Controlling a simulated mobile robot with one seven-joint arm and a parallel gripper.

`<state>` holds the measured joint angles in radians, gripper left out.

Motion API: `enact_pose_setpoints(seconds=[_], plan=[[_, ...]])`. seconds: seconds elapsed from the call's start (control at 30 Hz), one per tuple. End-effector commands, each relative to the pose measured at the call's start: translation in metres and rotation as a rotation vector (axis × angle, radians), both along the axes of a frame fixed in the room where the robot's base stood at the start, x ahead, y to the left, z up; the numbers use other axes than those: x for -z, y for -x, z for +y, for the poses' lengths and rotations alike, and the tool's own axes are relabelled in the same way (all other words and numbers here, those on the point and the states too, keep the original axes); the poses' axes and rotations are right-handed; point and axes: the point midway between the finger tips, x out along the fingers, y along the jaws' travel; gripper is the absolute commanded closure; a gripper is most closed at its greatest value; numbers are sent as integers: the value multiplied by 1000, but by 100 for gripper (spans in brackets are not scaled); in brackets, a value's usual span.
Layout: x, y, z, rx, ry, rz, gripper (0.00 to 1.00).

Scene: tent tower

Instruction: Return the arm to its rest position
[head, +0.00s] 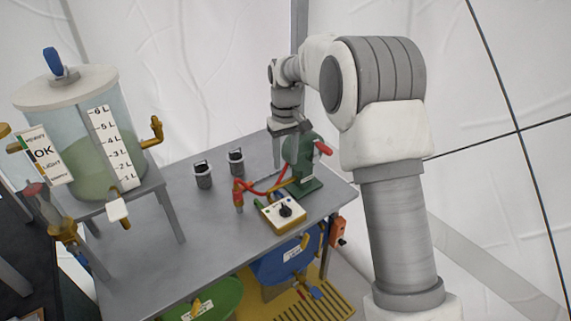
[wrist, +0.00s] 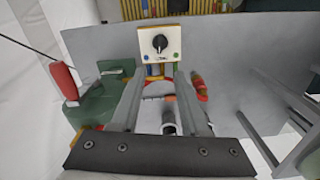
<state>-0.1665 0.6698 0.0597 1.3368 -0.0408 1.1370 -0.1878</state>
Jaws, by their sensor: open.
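My arm reaches over the grey table from the right in the head view. My gripper (head: 284,148) points down just beside a green device with a red handle (head: 303,164) near the table's far right corner. In the wrist view my gripper (wrist: 160,80) shows two grey fingers spread apart. A small pale cylinder with a dark opening (wrist: 168,120) shows between them. I cannot tell its distance from the fingers. The green device stands left of the fingers in the wrist view (wrist: 108,92).
A white box with a black knob (head: 284,211) sits at the table's front edge, with red hose (head: 268,187) beside it. Two small dark-topped cylinders (head: 203,175) (head: 236,161) stand left of my gripper. A large clear tank (head: 88,140) stands at left. White tent wall lies behind.

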Motion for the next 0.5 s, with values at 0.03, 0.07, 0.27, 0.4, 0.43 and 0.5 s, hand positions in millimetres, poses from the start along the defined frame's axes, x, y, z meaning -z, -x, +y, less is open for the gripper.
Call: enact_pose_setpoints(seconds=[0.03, 0.07, 0.27, 0.4, 0.43, 0.5], plan=[[0, 0, 0, 0, 0, 0, 55], [0, 0, 0, 0, 0, 0, 55], [0, 0, 0, 0, 0, 0, 55], [-1, 0, 0, 1, 0, -2, 55], [-3, 1, -1, 2, 0, -3, 55], [-10, 4, -3, 8, -1, -12, 55]])
